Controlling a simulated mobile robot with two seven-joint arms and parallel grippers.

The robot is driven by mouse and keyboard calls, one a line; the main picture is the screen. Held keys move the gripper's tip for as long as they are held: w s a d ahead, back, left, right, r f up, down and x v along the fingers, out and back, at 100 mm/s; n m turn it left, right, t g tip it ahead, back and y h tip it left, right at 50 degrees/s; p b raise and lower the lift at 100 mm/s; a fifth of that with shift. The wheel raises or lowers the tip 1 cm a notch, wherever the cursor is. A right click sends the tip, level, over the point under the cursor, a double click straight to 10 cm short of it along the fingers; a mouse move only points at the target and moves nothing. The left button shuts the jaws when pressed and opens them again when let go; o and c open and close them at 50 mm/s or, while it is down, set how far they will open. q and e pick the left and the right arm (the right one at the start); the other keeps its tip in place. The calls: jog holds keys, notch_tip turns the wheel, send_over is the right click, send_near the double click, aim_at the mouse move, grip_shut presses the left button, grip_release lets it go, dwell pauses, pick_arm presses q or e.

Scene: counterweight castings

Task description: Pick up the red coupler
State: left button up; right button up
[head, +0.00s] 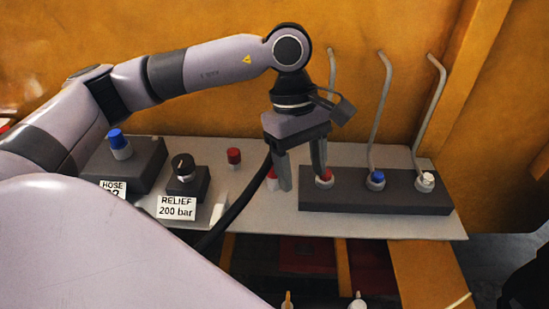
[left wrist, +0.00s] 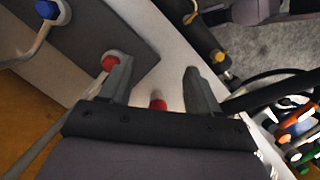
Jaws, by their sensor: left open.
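My left gripper (head: 302,178) points down over the grey shelf, its two fingers apart. A red coupler (head: 272,181) is partly hidden behind its left finger. In the left wrist view, a red piece (left wrist: 157,104) shows in the gap between the fingers (left wrist: 160,85), partly hidden by the gripper body; no grip on it shows. A red-capped port (head: 324,177) on the dark block is close to the right finger; it also shows in the left wrist view (left wrist: 110,62). Another red cap (head: 233,155) stands on the shelf further left.
The dark block (head: 345,203) also carries a blue (head: 376,177) and a white port (head: 425,180), with bent grey pipes rising behind. A relief knob (head: 182,168) and a blue-capped hose block (head: 118,142) stand left. A black hose (head: 235,206) crosses the shelf.

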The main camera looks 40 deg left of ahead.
pick_arm(q)
jog(key=a+y, duration=0.1)
jog(key=a, duration=0.1)
jog(key=w+a+r, duration=0.1)
jog(key=a, duration=0.1)
jog(key=w+a+r+t+y, duration=0.1)
jog(key=a, duration=0.1)
jog(key=shift+w+a+r+y, duration=0.1)
jog(key=shift+w+r+y, duration=0.1)
jog(key=shift+y, duration=0.1)
jog(key=shift+a+f, duration=0.15)
jog(key=shift+a, duration=0.1)
jog(key=f, duration=0.4)
jog(key=f+p, duration=0.1)
jog(key=f, duration=0.1)
jog(key=shift+s+a+f, duration=0.1)
jog(key=shift+s+f, duration=0.25)
grip_shut()
